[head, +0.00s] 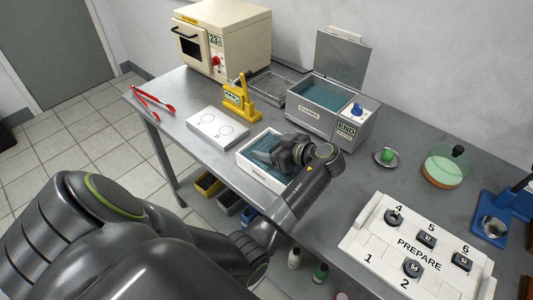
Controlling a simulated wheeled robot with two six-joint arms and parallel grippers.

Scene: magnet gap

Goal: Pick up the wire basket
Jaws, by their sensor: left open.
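A shallow grey wire-like rack (277,85), which looks like the wire basket, lies on the table between the oven and the cleaning machine. It is small in the picture, so I cannot make out a handle. My left gripper (268,157) is open, over a white tray (245,165) with a teal inside, nearer to me than the rack. The gripper and wrist hide part of the tray. I cannot tell whether the fingers touch it. My right gripper is not in view.
A yellow press (241,100) stands in front of the rack. The cleaning machine (325,112) has its lid raised. A cream oven (222,42), red tongs (153,103), a white plate with circles (217,128) and a PREPARE board (416,247) stand on the grey table.

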